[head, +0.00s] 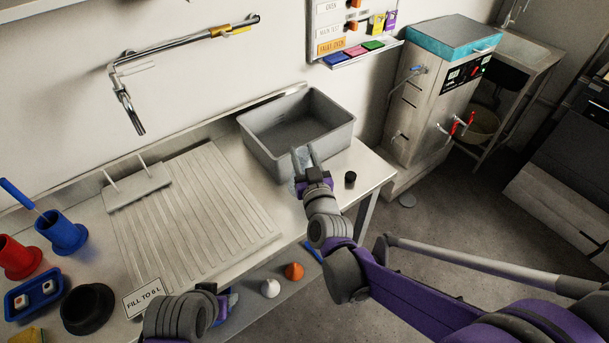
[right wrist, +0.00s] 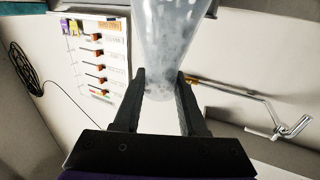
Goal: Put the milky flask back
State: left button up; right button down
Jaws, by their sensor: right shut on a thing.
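My right gripper (head: 307,163) is at the near side of the grey basin (head: 262,150), over the counter. The right wrist view shows its two fingers (right wrist: 162,95) shut on a translucent, whitish, speckled flask (right wrist: 168,42). The flask widens away from the fingers, and its far end is cut off by the top of that view. In the head view I cannot make the flask out clearly. My left gripper (head: 227,302) is low at the counter's front edge, partly hidden by its own wrist; its jaws cannot be read.
A ribbed draining board (head: 190,215) lies left of the basin. A small black cup (head: 350,180) stands to the right of my right gripper. An orange cone (head: 294,271) and a white one (head: 270,287) are below the counter. Blue (head: 62,232) and red (head: 18,258) holders stand left.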

aim_at(303, 168)
jog(key=shift+f+b, duration=0.35)
jog(key=shift+f, duration=2.2)
jog(key=shift+f, duration=0.2)
jog(key=shift+c, duration=2.3)
grip_release()
jog(key=shift+r, duration=0.15)
